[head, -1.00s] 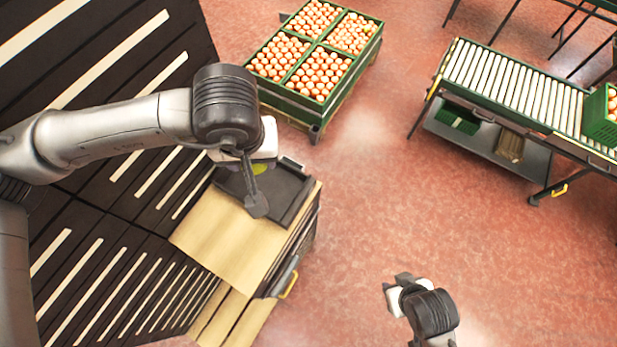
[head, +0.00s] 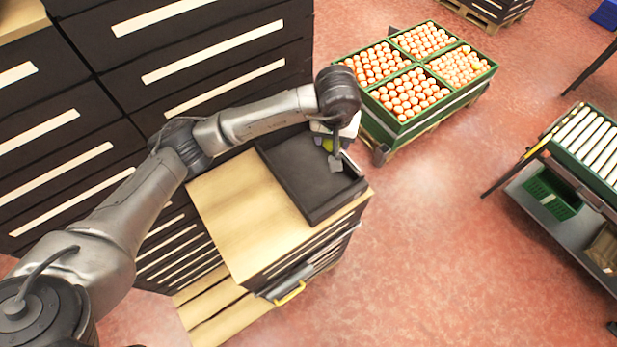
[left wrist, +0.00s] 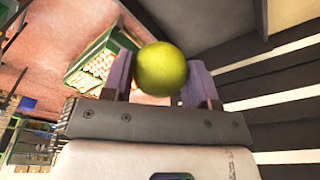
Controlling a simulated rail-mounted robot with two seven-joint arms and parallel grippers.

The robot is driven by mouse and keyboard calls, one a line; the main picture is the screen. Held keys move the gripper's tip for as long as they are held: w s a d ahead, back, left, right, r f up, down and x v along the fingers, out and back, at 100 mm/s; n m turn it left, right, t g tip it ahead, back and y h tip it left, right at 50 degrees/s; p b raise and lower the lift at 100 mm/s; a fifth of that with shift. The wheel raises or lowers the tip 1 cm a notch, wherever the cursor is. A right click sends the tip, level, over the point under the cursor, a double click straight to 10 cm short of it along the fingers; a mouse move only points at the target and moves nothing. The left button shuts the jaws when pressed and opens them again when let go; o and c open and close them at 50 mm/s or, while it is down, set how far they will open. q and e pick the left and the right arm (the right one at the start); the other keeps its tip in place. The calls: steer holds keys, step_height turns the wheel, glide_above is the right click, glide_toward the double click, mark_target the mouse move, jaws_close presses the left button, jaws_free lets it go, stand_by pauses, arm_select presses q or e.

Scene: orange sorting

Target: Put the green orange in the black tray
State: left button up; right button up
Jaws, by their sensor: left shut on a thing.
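The green orange (head: 328,145) is between the fingers of my left gripper (head: 329,147). In the left wrist view the round yellow-green orange (left wrist: 161,69) sits between the two purple-grey fingers of the gripper (left wrist: 160,78), which is shut on it. The black tray (head: 300,184) lies on the wooden top of the dark cabinet. In the head view the gripper and orange overlap the tray's far right end; their height above it is hard to tell. The tray looks empty where it shows. My right gripper is not in view.
The bare wooden cabinet top (head: 237,215) lies left of the tray. Dark drawer cabinets (head: 190,60) stand behind at left. A green crate of oranges (head: 415,125) stands beyond the tray. A roller conveyor (head: 590,140) is at right, with open floor between.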

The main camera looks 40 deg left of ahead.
arm_select(q)
glide_above(287, 156)
steer(key=f, duration=0.9)
steer(key=shift+s+d+f, duration=0.1)
steer(key=shift+s+f, duration=0.2)
steer(key=shift+f, duration=2)
steer(key=shift+f, duration=0.1)
steer(key=shift+f, duration=0.15)
steer(key=o, duration=0.9)
steer(key=shift+o, duration=0.2)
steer(key=r, duration=0.4)
steer(key=shift+s+r, duration=0.2)
steer(key=shift+s+d+r, duration=0.15)
steer(key=shift+d+r, duration=0.05)
steer(key=shift+r, duration=0.55)
